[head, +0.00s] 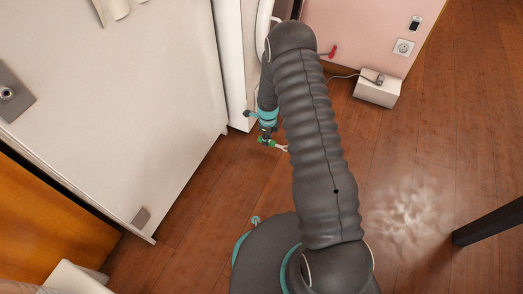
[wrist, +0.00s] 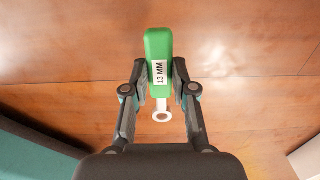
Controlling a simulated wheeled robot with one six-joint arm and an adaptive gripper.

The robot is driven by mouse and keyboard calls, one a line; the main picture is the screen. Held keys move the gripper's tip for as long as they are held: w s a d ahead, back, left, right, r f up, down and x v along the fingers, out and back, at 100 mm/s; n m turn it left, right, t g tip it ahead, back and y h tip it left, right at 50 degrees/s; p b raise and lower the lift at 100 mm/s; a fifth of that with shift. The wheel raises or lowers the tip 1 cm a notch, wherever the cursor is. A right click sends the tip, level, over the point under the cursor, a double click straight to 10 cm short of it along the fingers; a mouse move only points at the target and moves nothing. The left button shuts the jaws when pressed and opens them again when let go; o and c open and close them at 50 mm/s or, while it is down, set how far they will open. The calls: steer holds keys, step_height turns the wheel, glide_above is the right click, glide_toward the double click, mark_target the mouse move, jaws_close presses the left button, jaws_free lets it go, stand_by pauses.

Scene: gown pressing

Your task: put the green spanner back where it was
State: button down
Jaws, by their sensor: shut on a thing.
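The green spanner (wrist: 159,47) has a green handle with a white label reading "13 MM" and a pale ring end. My gripper (wrist: 160,75) is shut on its handle, with one finger on each side in the wrist view. In the head view the spanner (head: 267,141) shows small below my arm, with its pale end pointing right. My gripper (head: 265,130) hangs there above the wooden floor, partly hidden by my arm. No place that the spanner came from can be made out.
A large white panel (head: 110,90) stands on the left, with a white upright unit (head: 233,70) beside it. A pink wall (head: 375,30) with a socket and a white box (head: 377,90) are at the back right. A dark leg (head: 490,222) is at the right. The wooden floor (head: 420,140) between is clear.

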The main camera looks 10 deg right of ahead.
mark_target(261, 153)
steer(key=a+f, duration=0.1)
steer(key=s+a, duration=0.1)
steer(key=shift+a+f, duration=0.35)
steer(key=shift+f, duration=0.05)
step_height(261, 153, down, 4)
steer(key=shift+f+b, duration=0.1)
steer(key=shift+b, duration=0.35)
steer(key=c, duration=0.9)
jaws_free()
steer(key=shift+c, duration=0.2)
